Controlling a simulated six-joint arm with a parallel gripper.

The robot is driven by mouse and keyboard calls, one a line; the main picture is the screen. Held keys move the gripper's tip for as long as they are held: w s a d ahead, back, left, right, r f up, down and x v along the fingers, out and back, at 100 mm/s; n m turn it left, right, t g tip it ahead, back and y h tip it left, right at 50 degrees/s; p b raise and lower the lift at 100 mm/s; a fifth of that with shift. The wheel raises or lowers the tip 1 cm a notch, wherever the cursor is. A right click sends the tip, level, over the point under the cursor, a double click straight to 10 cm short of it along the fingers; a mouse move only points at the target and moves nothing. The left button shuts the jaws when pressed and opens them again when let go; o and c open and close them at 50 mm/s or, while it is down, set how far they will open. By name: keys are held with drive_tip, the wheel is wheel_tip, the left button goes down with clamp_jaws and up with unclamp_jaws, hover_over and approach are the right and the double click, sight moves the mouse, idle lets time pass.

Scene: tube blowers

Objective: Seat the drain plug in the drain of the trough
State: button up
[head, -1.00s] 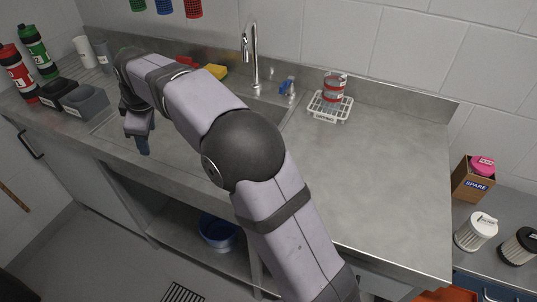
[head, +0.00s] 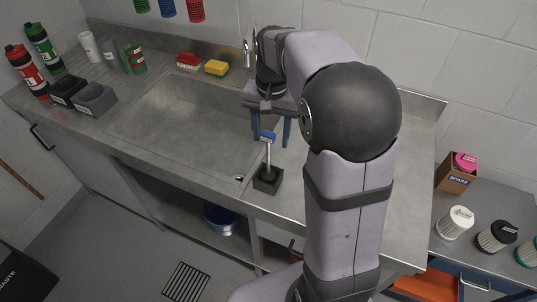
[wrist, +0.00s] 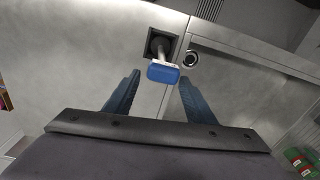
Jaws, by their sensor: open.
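The drain plug, with a blue handle (head: 267,136) on a pale stem, stands upright in a black square holder (head: 268,180) on the counter at the trough's near right corner. The holder hides its lower end. In the wrist view the blue handle (wrist: 163,73) shows just ahead of my fingertips, roughly centred in the gap. My gripper (head: 271,143) is open and empty, with its fingers pointing down on either side of the handle in the picture. The drain (head: 239,178) is a small dark ring near the trough's (head: 165,115) near right corner; it shows beside the holder in the wrist view (wrist: 191,58).
A red brush (head: 189,62) and yellow sponge (head: 216,68) lie behind the trough. Bottles, cups and dark bins (head: 94,99) stand at the left. My arm covers much of the right counter. The trough floor looks clear.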

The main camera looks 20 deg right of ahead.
sight(268, 133)
drive_tip(key=shift+m, duration=0.7)
drive_tip(key=r+p, duration=0.1)
drive_tip(key=s+a+r+p, duration=0.1)
drive_tip(key=r, duration=0.1)
drive_tip(key=s+r, duration=0.1)
drive_tip(key=shift+s+a+r+p, duration=0.2)
drive_tip(key=shift+s+a+p, duration=0.05)
drive_tip(key=shift+a+p, duration=0.15)
drive_tip(key=shift+f+p, duration=1.4)
drive_tip(key=shift+f, duration=2.3)
clamp_jaws()
